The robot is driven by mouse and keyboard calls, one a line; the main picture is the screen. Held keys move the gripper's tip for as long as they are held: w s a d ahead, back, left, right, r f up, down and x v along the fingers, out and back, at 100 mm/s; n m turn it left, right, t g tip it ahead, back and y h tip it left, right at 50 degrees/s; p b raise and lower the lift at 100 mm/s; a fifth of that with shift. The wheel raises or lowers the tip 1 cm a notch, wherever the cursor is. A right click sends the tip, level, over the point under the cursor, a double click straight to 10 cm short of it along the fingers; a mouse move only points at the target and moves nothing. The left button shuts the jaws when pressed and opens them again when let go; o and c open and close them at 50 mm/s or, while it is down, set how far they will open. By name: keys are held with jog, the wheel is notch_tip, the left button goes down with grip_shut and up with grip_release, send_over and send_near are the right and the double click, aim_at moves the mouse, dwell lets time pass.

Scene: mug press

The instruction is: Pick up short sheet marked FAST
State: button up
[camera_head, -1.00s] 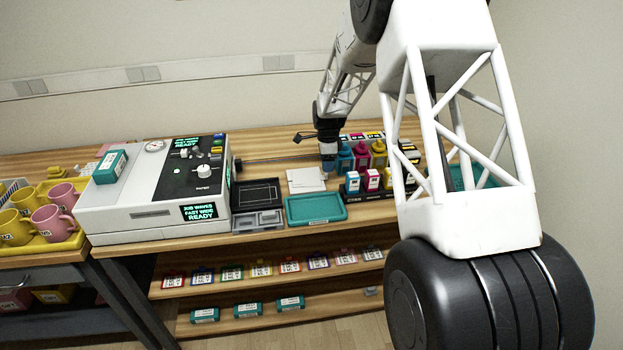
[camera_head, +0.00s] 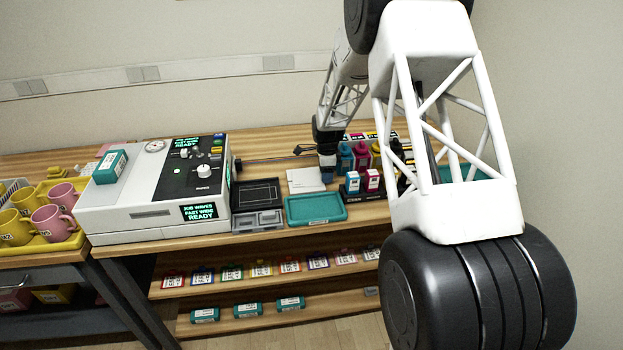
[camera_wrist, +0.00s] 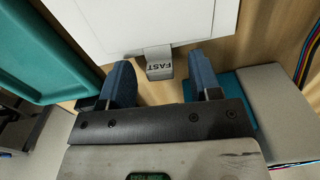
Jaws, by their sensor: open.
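The white sheet (camera_head: 305,180) lies on the wooden bench top, just behind the teal tray; more than one white sheet seems to lie there. In the wrist view the white sheet (camera_wrist: 150,18) fills the top middle, and a small grey tab (camera_wrist: 160,68) marked FAST sticks out from its edge. My gripper (camera_wrist: 160,62) is open, with one blue finger on each side of the tab and a gap on both sides. In the head view my gripper (camera_head: 326,172) is low, at the right edge of the sheets; its fingertips are hard to make out there.
The teal tray (camera_head: 316,208) is in front of the sheets and shows at left in the wrist view (camera_wrist: 40,62). Ink bottles (camera_head: 362,155) stand close to the right of my gripper. A grey-topped block (camera_wrist: 268,105) sits beside my right finger. The white press (camera_head: 155,190) is left.

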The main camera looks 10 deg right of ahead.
jog(key=c, duration=1.1)
jog(key=shift+o, duration=0.2)
jog(key=shift+r, duration=0.2)
jog(key=shift+r, duration=0.6)
notch_tip(320, 180, up, 2)
jog(key=shift+r, duration=0.1)
jog(key=s, duration=1)
jog(key=s+r, duration=0.1)
jog(key=s, duration=0.5)
jog(key=shift+a+r, duration=0.1)
jog(key=shift+a, duration=0.2)
